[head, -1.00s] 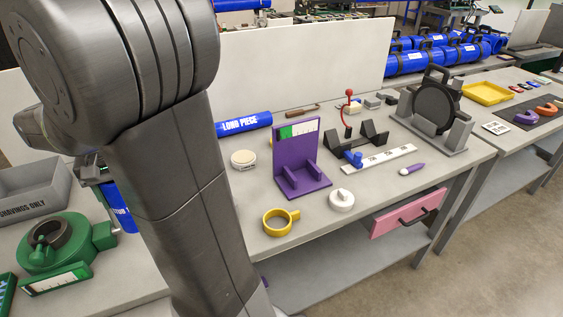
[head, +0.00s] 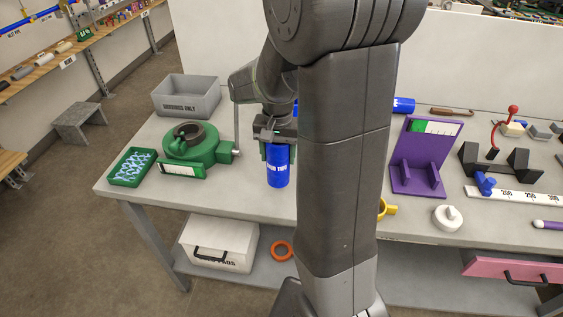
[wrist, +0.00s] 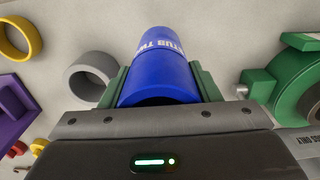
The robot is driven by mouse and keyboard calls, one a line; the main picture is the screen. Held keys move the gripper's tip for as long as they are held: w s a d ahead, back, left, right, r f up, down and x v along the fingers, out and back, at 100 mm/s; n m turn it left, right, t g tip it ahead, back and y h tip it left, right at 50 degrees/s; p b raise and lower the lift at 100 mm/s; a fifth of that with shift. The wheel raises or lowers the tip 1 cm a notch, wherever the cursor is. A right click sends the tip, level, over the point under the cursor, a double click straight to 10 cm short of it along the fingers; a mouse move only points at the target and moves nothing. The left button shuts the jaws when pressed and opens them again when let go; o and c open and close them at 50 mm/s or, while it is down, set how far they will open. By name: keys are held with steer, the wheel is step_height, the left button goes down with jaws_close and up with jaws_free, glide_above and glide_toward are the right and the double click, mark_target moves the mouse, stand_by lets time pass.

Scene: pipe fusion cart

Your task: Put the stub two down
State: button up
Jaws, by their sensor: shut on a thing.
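The stub two (head: 278,168) is a blue cylinder with white lettering. My gripper (head: 278,143) is shut on its upper part and holds it upright over the front of the bench, to the right of the green round device. In the wrist view the stub two (wrist: 160,62) sits between the green jaw pads of my gripper (wrist: 162,88), with its open end toward the camera. I cannot tell whether its bottom touches the bench top.
The green device (head: 190,144), a green tray (head: 132,167) and a grey bin (head: 187,97) stand left. A purple stand (head: 425,155), a yellow ring (head: 388,208) and a white knobbed disc (head: 447,217) stand right. A grey ring (wrist: 70,78) lies beside the stub in the wrist view.

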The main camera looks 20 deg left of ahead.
mark_target(278, 165)
steer(key=shift+f, duration=1.95)
steer(key=shift+f, duration=0.2)
steer(key=o, duration=1.4)
step_height(278, 165, up, 12)
steer(key=shift+r, duration=0.2)
